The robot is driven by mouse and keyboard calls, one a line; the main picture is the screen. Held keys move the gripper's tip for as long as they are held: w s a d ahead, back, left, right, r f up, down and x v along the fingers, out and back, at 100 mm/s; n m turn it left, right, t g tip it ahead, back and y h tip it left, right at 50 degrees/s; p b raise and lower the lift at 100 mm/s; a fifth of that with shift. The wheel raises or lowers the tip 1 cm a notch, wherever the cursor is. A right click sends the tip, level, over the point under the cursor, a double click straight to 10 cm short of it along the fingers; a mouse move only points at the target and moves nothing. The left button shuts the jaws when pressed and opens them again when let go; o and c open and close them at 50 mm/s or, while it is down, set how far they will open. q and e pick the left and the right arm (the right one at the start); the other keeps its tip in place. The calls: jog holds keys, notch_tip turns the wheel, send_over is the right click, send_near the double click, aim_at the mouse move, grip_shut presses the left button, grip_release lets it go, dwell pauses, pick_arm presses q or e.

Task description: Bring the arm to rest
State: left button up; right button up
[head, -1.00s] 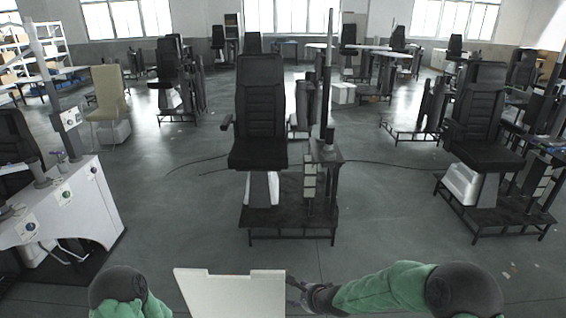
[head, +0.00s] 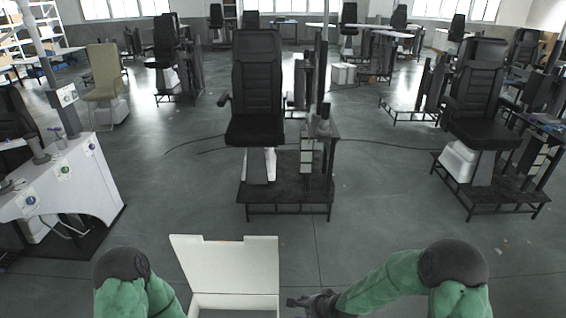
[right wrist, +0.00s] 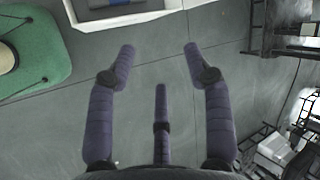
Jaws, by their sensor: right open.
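My right gripper (head: 300,302) is at the bottom of the head view, just right of a white box-like piece (head: 225,265) with an upright panel and an open space below it. In the right wrist view my right gripper (right wrist: 160,60) has its fingers spread, with bare grey floor between and beyond them. It holds nothing. My right arm (head: 390,280), in green, reaches in from the right with its forearm bent inward. My left arm shows only as a green and black part at the bottom left; its gripper is out of view.
A black chair (head: 257,85) on a dark platform (head: 260,193) stands ahead. A white console (head: 70,185) is at the left, another black chair (head: 480,90) at the right. In the wrist view a white tray edge (right wrist: 125,18) lies at the top. Floor between is clear.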

jog(key=s+d+f+n+g+b, duration=0.1)
jog(key=s+f+n+b, duration=0.3)
jog(key=s+f, duration=0.6)
jog(key=s+d+f+n+g+b, duration=0.1)
jog(key=s+f+n+g+b, duration=0.2)
jog(key=s+f, duration=0.7)
jog(key=s+n+b, duration=0.2)
jog(key=n, duration=0.1)
jog(key=shift+s+d+f+g, duration=0.15)
jog(key=shift+s+d+g, duration=0.1)
jog(key=shift+s+g, duration=0.15)
